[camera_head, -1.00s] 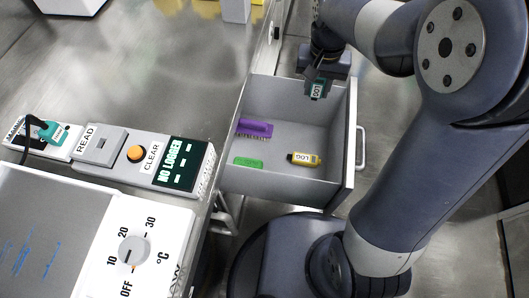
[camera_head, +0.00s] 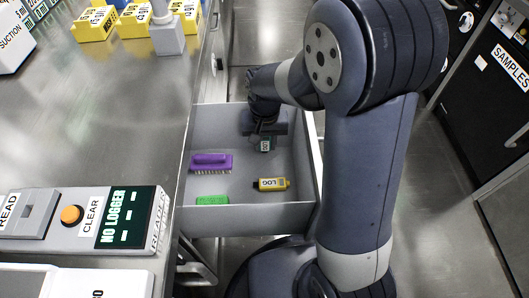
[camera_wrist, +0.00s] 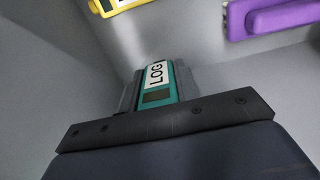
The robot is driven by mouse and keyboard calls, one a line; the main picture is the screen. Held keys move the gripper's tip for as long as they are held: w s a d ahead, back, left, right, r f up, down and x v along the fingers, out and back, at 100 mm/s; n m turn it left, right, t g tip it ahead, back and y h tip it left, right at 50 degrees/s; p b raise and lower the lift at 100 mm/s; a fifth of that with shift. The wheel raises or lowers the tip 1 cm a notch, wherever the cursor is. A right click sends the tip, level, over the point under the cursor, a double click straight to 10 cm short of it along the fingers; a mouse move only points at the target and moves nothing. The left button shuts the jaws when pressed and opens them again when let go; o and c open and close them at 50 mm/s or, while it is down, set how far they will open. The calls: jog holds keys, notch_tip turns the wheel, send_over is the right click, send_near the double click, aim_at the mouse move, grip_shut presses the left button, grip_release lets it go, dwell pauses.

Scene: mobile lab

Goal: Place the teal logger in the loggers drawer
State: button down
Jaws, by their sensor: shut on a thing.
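The teal logger (camera_head: 265,145) with a white LOG label is held in my gripper (camera_head: 264,139), inside the walls of the open drawer (camera_head: 215,219). The teal logger (camera_wrist: 158,84) also shows in the wrist view, between the jaws of my gripper (camera_wrist: 157,82). I cannot tell whether it touches the drawer floor. In the drawer lie a yellow logger (camera_head: 271,184), a purple brush (camera_head: 211,162) and a green block (camera_head: 212,200). The yellow logger (camera_wrist: 118,4) and purple brush (camera_wrist: 270,17) also show in the wrist view, ahead of the teal logger.
A reader box (camera_head: 125,217) showing NO LOGGER stands on the bench (camera_head: 110,120) left of the drawer. Yellow racks (camera_head: 95,24) and a grey block (camera_head: 167,38) stand at the back. A black SAMPLES cabinet (camera_head: 490,110) is at the right. Free drawer floor surrounds the yellow logger.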

aim_at(265, 152)
jog(key=shift+f+b, duration=0.65)
jog(key=shift+f, duration=1.45)
jog(key=shift+f, duration=0.25)
jog(key=c, duration=1.1)
grip_release()
jog(key=shift+o, duration=0.2)
jog(key=shift+r, duration=0.1)
notch_tip(265, 152, up, 12)
jog(key=p, duration=0.4)
jog(key=shift+r, duration=0.15)
jog(key=shift+r, duration=0.1)
